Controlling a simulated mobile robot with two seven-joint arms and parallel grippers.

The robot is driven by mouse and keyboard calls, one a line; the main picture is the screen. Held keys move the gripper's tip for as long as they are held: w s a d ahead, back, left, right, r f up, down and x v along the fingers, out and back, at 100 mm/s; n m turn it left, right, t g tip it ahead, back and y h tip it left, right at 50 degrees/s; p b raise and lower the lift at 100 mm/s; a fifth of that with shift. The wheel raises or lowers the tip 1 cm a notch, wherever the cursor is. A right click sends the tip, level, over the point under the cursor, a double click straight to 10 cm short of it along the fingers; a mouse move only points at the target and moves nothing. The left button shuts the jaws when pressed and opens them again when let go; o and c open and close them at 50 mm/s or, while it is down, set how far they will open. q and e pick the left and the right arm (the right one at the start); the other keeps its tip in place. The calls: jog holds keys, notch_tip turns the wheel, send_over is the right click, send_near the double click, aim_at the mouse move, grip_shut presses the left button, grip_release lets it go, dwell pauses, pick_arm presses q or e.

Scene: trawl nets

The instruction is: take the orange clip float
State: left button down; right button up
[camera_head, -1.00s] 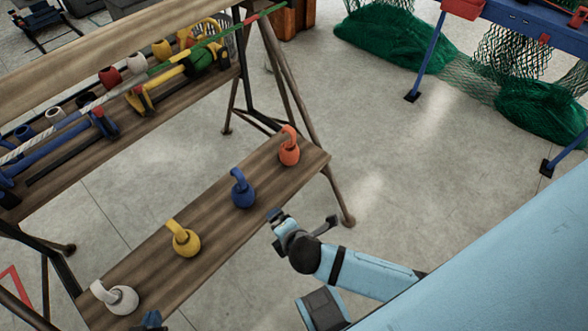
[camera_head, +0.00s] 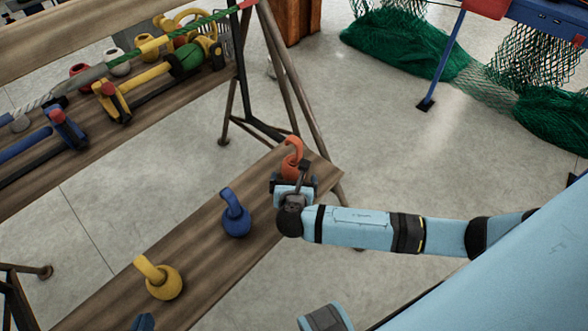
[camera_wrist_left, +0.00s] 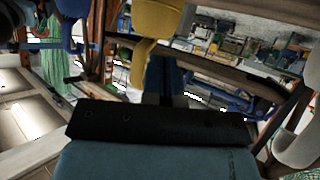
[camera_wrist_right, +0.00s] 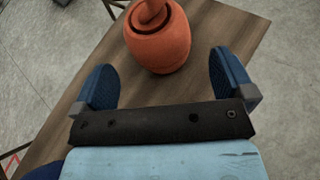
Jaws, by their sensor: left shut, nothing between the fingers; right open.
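The orange clip float (camera_head: 291,164), a round body with a hooked top, sits at the far right end of the wooden bench (camera_head: 205,262). My right gripper (camera_head: 295,180) is at the near side of it and partly hides its body. In the right wrist view the orange float (camera_wrist_right: 160,50) lies ahead of the open fingers (camera_wrist_right: 162,62), roughly centred between them; contact cannot be told. My left gripper (camera_head: 143,322) is shut and empty at the bottom edge. In the left wrist view its closed fingers (camera_wrist_left: 165,75) are below the yellow float (camera_wrist_left: 158,20).
A blue float (camera_head: 236,213) and a yellow float (camera_head: 161,280) stand on the same bench, left of the orange one. A rack shelf (camera_head: 60,150) with tools and floats is at the upper left. Floor between is clear.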

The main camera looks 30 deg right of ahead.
aim_at(294, 170)
jog(key=b+x, duration=0.2)
jog(key=x, duration=0.3)
jog(key=shift+w+d, duration=0.2)
jog(key=shift+w, duration=0.15)
jog(key=c, duration=0.9)
jog(key=shift+c, duration=0.2)
